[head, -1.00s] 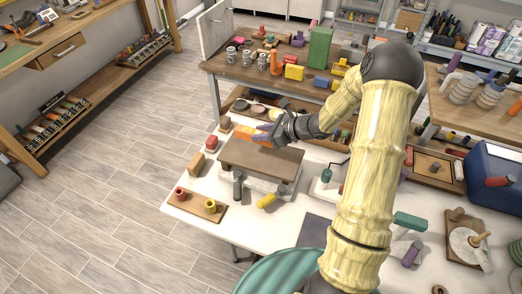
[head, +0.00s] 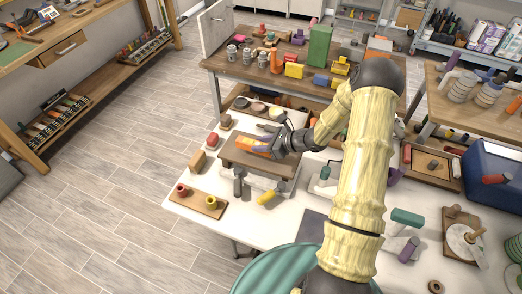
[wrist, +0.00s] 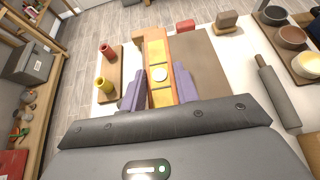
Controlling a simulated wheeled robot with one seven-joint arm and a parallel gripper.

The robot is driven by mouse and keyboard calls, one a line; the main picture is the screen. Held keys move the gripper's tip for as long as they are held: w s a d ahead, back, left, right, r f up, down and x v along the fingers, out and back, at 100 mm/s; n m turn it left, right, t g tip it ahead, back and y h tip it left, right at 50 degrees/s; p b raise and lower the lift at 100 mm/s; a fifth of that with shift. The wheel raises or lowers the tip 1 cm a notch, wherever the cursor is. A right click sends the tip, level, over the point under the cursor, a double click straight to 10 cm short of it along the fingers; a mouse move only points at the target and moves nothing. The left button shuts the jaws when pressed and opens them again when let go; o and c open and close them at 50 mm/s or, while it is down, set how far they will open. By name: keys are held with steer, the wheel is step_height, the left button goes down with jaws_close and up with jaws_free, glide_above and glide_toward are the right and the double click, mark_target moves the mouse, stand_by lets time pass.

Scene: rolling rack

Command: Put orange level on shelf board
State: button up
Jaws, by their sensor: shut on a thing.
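The orange level (head: 249,146) is held by my gripper (head: 268,148), which is shut on it, over the brown shelf board (head: 258,167). The board lies flat, raised above the white table. In the wrist view, the orange level (wrist: 156,50) with its pale round vial runs between the purple fingers of my gripper (wrist: 158,88). The shelf board (wrist: 205,65) shows to its right. I cannot tell whether the level touches the board. My gripper hides part of the level and of the board's back edge in the head view.
A hammer-like dark tool (head: 239,183) and a yellow-handled tool (head: 267,196) are at the board's front. A small tray with red and yellow cups (head: 197,201) stands at the front left. A tan block (head: 198,162) is left of the board. Bowls (wrist: 291,35) stand near its far side.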

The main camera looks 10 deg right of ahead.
steer(key=shift+f+p, duration=0.4)
steer(key=shift+f, duration=1.4)
steer(key=o, duration=1)
steer(key=shift+d, duration=0.1)
steer(key=b+v, duration=0.2)
steer(key=v, duration=1)
steer(key=shift+b, duration=0.35)
